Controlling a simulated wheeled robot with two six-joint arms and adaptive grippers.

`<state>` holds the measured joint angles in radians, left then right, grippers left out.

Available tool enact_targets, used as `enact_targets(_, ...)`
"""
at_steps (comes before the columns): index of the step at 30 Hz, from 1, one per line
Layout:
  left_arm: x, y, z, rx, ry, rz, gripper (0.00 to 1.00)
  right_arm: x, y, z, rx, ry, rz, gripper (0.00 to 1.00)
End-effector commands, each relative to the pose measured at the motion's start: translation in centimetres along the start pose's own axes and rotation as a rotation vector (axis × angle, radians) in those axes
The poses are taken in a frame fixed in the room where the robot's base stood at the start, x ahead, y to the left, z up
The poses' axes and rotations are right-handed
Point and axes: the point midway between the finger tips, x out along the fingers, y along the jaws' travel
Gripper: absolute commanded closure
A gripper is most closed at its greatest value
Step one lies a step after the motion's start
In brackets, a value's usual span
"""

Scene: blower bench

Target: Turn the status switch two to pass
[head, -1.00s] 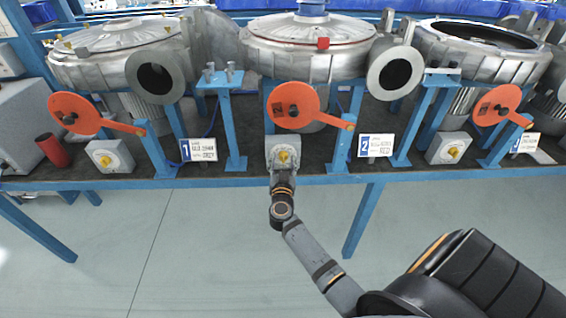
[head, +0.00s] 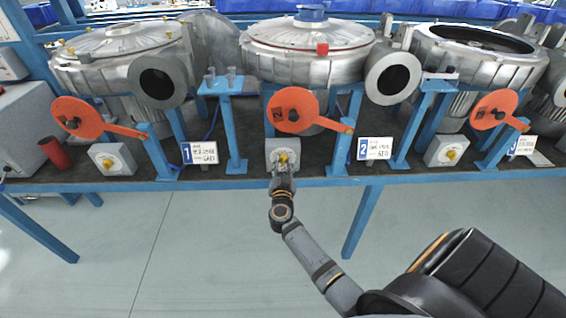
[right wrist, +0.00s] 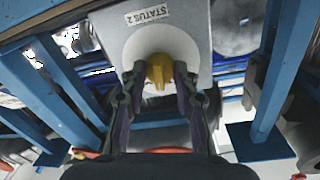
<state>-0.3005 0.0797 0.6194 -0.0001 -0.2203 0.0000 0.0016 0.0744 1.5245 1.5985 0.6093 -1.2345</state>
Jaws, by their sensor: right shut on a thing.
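The status switch two is a grey box (head: 273,146) with a yellow knob (head: 283,157), at the bench's front edge in the middle of the head view. In the right wrist view its label reads STATUS 2 (right wrist: 147,14), and the yellow knob (right wrist: 160,68) stands out from a pale round dial (right wrist: 187,42). My right gripper (head: 283,165) reaches the box from below. In the right wrist view its dark fingers (right wrist: 160,84) are shut on the knob, one on each side. Markings on the dial are not readable. My left gripper is not in view.
Similar switch boxes stand at the left (head: 112,158) and right (head: 446,150). An orange disc with a lever (head: 293,108) hangs above switch two. Blue bench legs and posts (head: 236,140) stand nearby. A number 2 card (head: 375,148) stands to the right.

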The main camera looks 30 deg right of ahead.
Motion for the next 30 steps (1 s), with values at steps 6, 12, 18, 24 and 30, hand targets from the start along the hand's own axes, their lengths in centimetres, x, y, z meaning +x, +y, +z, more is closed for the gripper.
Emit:
enact_targets(6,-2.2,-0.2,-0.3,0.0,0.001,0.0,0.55,0.0,-0.1,-0.4,0.182,-0.014,0.002,1.0)
enact_targets(12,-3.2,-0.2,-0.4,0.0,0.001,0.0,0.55,0.0,-0.1,-0.3,0.348,-0.024,0.003,1.0)
enact_targets(18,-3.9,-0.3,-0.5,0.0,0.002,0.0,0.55,0.0,0.0,-0.2,0.485,-0.032,0.003,1.0)
enact_targets(24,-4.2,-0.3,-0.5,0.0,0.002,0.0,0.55,0.0,0.0,-0.2,0.579,-0.037,0.004,1.0)
enact_targets(30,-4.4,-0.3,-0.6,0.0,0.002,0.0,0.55,0.0,0.1,-0.1,0.627,-0.04,0.005,1.0)
